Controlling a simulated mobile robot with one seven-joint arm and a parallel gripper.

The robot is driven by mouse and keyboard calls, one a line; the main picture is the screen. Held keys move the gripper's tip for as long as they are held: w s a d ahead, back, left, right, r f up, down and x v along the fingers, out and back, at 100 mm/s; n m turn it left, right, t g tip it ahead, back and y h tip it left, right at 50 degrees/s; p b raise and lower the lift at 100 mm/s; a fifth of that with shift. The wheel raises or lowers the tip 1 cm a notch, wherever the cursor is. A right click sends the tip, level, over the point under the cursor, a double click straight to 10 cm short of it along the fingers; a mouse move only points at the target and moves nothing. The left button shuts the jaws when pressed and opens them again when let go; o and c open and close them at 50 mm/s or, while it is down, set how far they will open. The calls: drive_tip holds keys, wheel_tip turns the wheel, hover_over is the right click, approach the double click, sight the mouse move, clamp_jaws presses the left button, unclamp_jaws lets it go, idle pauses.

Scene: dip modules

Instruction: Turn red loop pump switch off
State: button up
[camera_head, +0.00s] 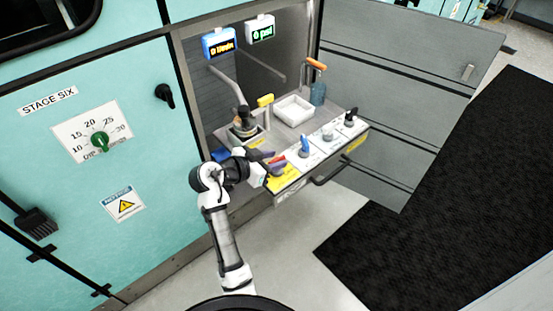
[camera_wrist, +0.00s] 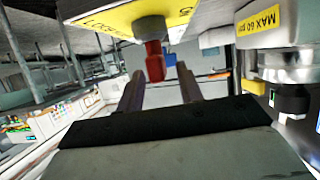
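The red loop pump switch (camera_head: 278,159) is the leftmost in a row of switches on the front panel of a pulled-out drawer unit. In the wrist view its red handle (camera_wrist: 154,62) sticks out from a grey base on a yellow label (camera_wrist: 112,19), which shows at the top of the picture. My gripper (camera_head: 268,163) is at the left end of the panel, close to the red switch. Contact cannot be told.
A blue switch (camera_head: 304,147), a white switch (camera_head: 328,132) and a black switch (camera_head: 350,118) stand right of the red one. A white tray (camera_head: 294,110) and a blue bottle (camera_head: 318,93) are behind. A dark handle bar (camera_head: 331,172) juts below the panel. An open grey door (camera_head: 400,95) stands right.

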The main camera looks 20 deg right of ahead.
drive_tip(key=b+v, duration=0.1)
drive_tip(key=v, duration=1.1)
drive_tip(key=shift+a, duration=0.1)
